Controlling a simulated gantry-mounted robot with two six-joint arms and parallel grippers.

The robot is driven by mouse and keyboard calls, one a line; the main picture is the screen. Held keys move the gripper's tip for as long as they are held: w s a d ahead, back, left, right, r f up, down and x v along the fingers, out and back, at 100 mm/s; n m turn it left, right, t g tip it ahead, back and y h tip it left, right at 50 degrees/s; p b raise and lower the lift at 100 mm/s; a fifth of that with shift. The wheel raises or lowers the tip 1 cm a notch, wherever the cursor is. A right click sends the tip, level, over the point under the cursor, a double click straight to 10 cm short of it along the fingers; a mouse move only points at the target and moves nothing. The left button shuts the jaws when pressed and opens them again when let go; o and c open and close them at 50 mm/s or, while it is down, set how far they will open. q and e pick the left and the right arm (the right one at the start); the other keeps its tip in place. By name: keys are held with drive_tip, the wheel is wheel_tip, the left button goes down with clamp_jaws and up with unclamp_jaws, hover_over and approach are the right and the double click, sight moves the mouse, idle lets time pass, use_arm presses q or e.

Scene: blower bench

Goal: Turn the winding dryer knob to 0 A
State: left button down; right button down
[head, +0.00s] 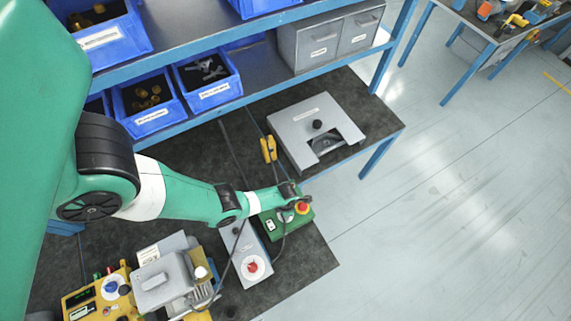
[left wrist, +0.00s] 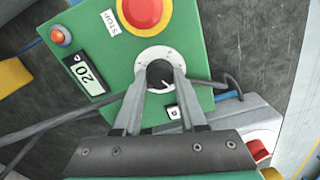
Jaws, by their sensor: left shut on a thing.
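The green control box (head: 270,230) lies on the dark bench under my left gripper. The dark winding dryer knob (left wrist: 160,72) sits in a white dial ring (left wrist: 150,55). My left gripper (left wrist: 161,75) has its two fingers on either side of the knob and is shut on it. The knob's pointer and scale marks are too small to read. My right gripper is not in view.
A grey box with a red knob (head: 252,267) stands left of the green box, with a black cable between. A yellow device (head: 97,297), a grey fixture (head: 315,125) and a yellow clamp-like tool (head: 268,149) are nearby. A shelf with blue bins (head: 208,82) stands behind.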

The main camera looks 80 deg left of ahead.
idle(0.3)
use_arm(q)
drive_tip(key=shift+c, duration=2.3)
unclamp_jaws()
